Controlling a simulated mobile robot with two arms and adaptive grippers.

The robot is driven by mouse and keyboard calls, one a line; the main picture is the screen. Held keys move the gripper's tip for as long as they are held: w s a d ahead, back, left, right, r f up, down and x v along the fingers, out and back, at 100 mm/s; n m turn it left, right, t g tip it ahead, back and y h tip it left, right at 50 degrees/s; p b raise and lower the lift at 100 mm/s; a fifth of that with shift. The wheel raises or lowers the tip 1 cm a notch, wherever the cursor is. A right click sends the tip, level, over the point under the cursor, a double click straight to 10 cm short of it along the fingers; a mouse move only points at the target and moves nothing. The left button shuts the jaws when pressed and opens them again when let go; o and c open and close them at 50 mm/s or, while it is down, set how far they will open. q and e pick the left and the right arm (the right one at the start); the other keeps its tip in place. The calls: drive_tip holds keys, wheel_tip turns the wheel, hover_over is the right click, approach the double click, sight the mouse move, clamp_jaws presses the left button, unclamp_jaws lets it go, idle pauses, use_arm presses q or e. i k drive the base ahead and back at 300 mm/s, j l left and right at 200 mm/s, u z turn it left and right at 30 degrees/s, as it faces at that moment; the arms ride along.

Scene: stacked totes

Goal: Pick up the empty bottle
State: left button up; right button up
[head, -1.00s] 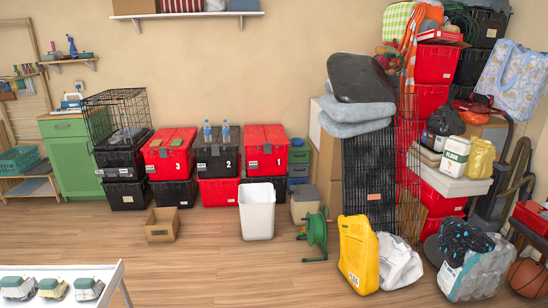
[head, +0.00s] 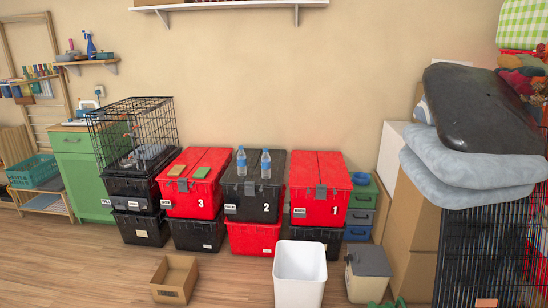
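Two small clear plastic bottles stand upright side by side on the black lid of the tote marked 2 (head: 246,205). The left bottle (head: 241,161) and the right bottle (head: 265,164) both have blue labels and look much alike. I cannot tell from here which one is empty. The bottles stand slightly apart, near the middle of the lid. Neither of my grippers is in view.
Red totes marked 3 (head: 188,204) and 1 (head: 316,208) flank the black one. A white bin (head: 300,278) and an open cardboard box (head: 174,279) stand on the floor in front. A wire cage (head: 132,132) is at left; grey cushions (head: 470,155) at right. Floor at lower left is clear.

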sight(265, 159)
drive_tip(key=i+j+u, duration=0.1)
drive_tip(key=i+u, duration=0.4)
drive_tip(key=i, duration=0.2)
drive_tip(key=i+l+u, duration=0.15)
drive_tip(key=i+u, duration=0.3)
drive_tip(key=i, duration=0.3)
